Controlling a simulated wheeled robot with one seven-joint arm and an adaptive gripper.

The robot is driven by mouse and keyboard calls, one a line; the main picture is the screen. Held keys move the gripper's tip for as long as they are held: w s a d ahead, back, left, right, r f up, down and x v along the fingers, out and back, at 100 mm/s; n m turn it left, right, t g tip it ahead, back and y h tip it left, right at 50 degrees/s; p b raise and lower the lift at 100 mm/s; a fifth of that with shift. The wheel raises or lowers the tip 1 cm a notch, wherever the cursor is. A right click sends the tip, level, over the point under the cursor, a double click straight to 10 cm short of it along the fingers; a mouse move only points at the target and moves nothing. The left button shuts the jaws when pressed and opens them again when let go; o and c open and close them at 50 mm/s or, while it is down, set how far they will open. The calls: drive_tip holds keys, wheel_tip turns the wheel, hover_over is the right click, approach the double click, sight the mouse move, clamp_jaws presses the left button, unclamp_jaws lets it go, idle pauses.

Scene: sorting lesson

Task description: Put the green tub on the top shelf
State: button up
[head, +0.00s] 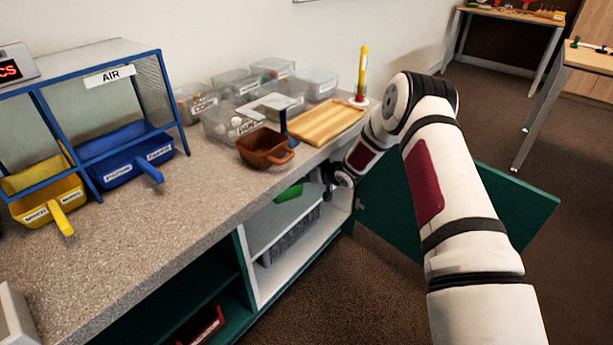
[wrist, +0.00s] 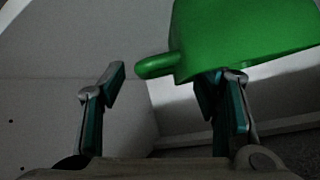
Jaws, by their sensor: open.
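The green tub (head: 288,193) shows only in part in the head view, inside the open cabinet under the counter. It appears to be on the upper white shelf (head: 268,228); the counter hides the rest. In the wrist view the green tub (wrist: 245,35) fills the upper right, and its rounded handle lies toward the gap between my fingers. My gripper (wrist: 165,85) is open, with its two fingers apart and the right fingertip close by the tub's underside. Whether they touch I cannot tell. In the head view my gripper is mostly hidden by my arm and the counter.
A grey basket (head: 290,238) stands below the upper shelf. A green cabinet door (head: 520,205) is swung open beside my arm. On the counter are a brown pot (head: 264,150), a wooden tray (head: 328,122), clear bins and a blue rack. A red bin (head: 205,325) sits in the left cabinet.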

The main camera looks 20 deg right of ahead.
drive_tip(key=shift+r, duration=0.1)
drive_tip(key=p+v, duration=0.3)
drive_tip(key=v, duration=0.9)
drive_tip(key=shift+p, duration=0.4)
drive_tip(key=shift+d, duration=0.1)
